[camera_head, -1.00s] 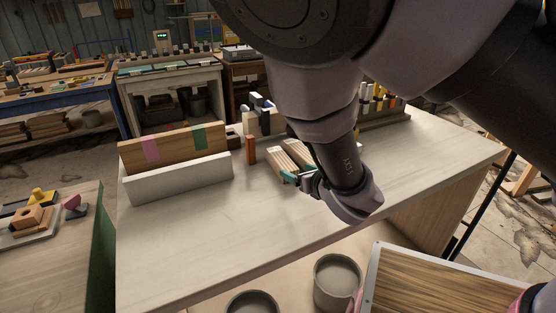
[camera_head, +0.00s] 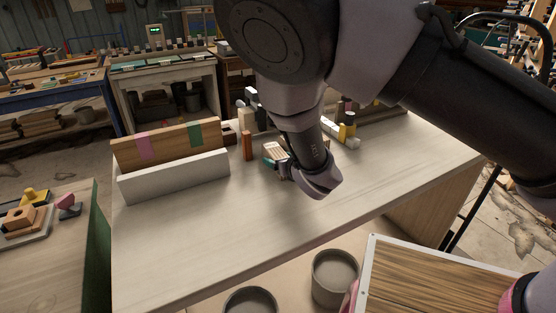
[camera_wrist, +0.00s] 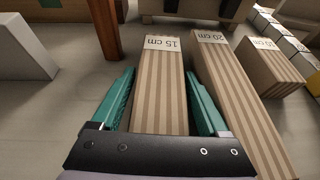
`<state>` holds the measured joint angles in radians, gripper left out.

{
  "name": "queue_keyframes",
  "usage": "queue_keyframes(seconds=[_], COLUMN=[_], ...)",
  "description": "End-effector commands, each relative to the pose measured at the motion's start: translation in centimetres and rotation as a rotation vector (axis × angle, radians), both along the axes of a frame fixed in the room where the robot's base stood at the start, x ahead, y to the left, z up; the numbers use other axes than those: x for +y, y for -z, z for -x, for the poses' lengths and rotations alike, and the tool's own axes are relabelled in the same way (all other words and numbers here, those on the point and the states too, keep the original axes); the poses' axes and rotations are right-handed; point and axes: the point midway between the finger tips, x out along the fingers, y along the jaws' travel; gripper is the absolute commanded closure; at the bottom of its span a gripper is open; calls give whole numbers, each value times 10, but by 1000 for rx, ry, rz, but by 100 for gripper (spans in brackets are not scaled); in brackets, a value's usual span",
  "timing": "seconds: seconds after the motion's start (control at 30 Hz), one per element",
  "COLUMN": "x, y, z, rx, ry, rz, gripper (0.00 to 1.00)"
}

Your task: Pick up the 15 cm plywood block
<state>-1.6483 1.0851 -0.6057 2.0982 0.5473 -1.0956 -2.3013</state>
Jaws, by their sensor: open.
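The 15 cm plywood block (camera_wrist: 160,88) lies flat on the table, striped, with a white "15 cm" label at its far end in the wrist view. My gripper (camera_wrist: 160,82) is open, its green fingers on either side of this block; I cannot tell if they touch it. The right finger is in the narrow gap beside the 20 cm block (camera_wrist: 235,95). In the head view my gripper (camera_head: 277,166) is low over the table, and my wrist hides most of the blocks.
A third striped block (camera_wrist: 268,66) lies farther right. A reddish-brown post (camera_head: 247,146) stands left of the blocks. A white holder (camera_head: 172,178) with a wooden board (camera_head: 170,144) is at the table's left. The front of the table (camera_head: 215,235) is clear.

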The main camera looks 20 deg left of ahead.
Motion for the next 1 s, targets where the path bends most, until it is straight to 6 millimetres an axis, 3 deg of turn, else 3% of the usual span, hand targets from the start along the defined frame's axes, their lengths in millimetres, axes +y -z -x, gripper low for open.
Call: queue_keyframes(seconds=[0.27,0.3,0.4,0.5,0.77,1.0], x=[4,4,4,4,4,5], y=[3,3,2,2,-1,-41], z=[-3,-3,-3,-3,-3,-3], rx=[1,1,1,1,0,-1], ry=[0,0,0,0,-1,0], rz=[1,1,1,1,-1,-6], gripper=[22,30,68,100,100,100])
